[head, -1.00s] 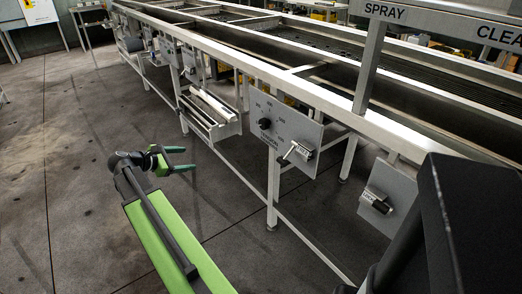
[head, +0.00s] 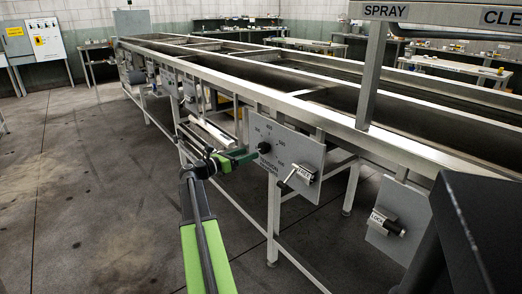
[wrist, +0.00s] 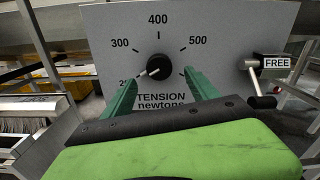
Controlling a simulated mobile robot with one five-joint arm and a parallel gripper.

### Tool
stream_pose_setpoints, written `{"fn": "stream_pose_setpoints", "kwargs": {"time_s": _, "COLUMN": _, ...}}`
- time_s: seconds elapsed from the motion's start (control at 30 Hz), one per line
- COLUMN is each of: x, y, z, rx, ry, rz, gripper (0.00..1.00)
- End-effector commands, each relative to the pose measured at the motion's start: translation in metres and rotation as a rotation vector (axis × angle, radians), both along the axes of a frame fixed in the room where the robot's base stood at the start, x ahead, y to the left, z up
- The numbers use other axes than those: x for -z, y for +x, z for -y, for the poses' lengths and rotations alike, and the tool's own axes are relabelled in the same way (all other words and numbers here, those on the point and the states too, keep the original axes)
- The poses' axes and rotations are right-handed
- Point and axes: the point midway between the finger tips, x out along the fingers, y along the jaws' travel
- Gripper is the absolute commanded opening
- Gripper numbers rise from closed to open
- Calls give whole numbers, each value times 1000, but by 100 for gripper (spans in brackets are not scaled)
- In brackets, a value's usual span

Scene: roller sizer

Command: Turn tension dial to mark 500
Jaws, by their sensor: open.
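The tension dial (wrist: 158,67) is a black round knob on a grey plate (wrist: 225,20), in the middle of the wrist view. Its pale pointer line points to the lower left, near a partly hidden label starting with 2. The 500 mark (wrist: 197,41) is at the dial's upper right. My gripper (wrist: 159,77) is open, with one green finger to each side of the knob and slightly below it in the picture. I cannot tell whether the fingers touch it. In the head view my gripper (head: 245,156) reaches the dial (head: 264,148) from the left.
Right of the dial is a lever with a FREE label (wrist: 275,63). Farther right hangs a plate with a LOCK label (head: 377,217). The long sizer frame (head: 330,115) runs above the plates. Its legs stand beneath, and open floor (head: 90,200) lies to the left.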

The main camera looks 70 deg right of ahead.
Motion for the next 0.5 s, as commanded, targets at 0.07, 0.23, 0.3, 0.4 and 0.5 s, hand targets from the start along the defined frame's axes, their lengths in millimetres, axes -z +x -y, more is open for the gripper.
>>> {"fn": "stream_pose_setpoints", "kwargs": {"time_s": 0.07, "x": 0, "y": -11, "z": 18, "rx": 3, "ry": 0, "rz": 0, "gripper": 68}}
{"fn": "stream_pose_setpoints", "kwargs": {"time_s": 0.23, "x": 0, "y": -29, "z": 46, "rx": 2, "ry": 0, "rz": 1, "gripper": 68}}
{"fn": "stream_pose_setpoints", "kwargs": {"time_s": 0.3, "x": 0, "y": -34, "z": 54, "rx": 1, "ry": 0, "rz": 1, "gripper": 68}}
{"fn": "stream_pose_setpoints", "kwargs": {"time_s": 0.4, "x": 0, "y": -38, "z": 60, "rx": 1, "ry": 0, "rz": 1, "gripper": 68}}
{"fn": "stream_pose_setpoints", "kwargs": {"time_s": 0.5, "x": 0, "y": -40, "z": 62, "rx": 0, "ry": 0, "rz": 1, "gripper": 68}}
